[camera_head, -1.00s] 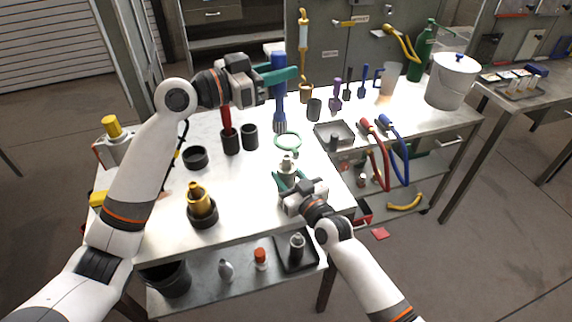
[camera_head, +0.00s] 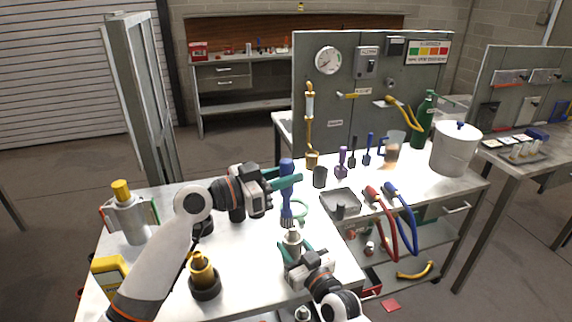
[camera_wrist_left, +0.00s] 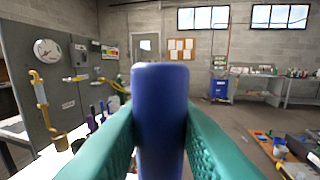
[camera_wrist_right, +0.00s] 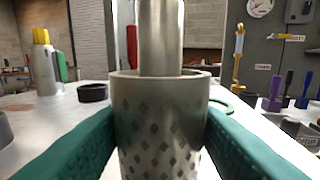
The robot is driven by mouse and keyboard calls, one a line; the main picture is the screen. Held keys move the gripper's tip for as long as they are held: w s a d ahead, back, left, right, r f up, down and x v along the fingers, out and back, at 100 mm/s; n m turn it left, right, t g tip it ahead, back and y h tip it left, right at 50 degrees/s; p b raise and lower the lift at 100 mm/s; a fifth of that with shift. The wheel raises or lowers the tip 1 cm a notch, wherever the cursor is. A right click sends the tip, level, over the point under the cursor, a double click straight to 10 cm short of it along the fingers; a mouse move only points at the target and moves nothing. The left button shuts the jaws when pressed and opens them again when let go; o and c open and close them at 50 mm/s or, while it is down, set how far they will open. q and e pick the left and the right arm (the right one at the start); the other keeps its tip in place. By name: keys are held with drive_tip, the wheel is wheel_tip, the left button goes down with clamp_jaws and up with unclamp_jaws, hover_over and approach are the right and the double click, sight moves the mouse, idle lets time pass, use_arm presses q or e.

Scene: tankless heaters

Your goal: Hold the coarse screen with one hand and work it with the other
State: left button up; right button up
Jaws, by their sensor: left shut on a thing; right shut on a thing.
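The coarse screen (camera_wrist_right: 160,125) is a silver cylinder with diamond-shaped holes and a narrower metal neck at its top. My right gripper (camera_head: 293,252) is shut on it, with green fingers on both sides, and holds it upright. It also shows in the head view (camera_head: 292,240). My left gripper (camera_head: 287,178) is shut on the blue handle of a brush (camera_head: 286,166), which also fills the middle of the left wrist view (camera_wrist_left: 160,115). The brush hangs upright, its bristles down, just above the screen in the head view. I cannot tell whether they touch.
A green ring (camera_head: 300,209) lies behind the screen. A gold fitting in a black cup (camera_head: 204,277) stands front left. A grey tray (camera_head: 341,201), red and blue hoses (camera_head: 403,215) and a white bucket (camera_head: 455,150) are to the right. Bare tabletop lies between the arms.

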sight(286, 161)
use_arm(q)
drive_tip(key=shift+w+d+f, duration=0.2)
drive_tip(key=shift+d+f, duration=0.25)
drive_tip(key=shift+d, duration=0.1)
drive_tip(key=shift+s+a, duration=0.15)
drive_tip(key=shift+a, duration=0.3)
drive_tip(key=shift+a+r, duration=0.2)
drive_tip(key=shift+d+r, duration=0.1)
drive_tip(key=shift+r, duration=3.7)
use_arm(e)
drive_tip(key=o, duration=1.1)
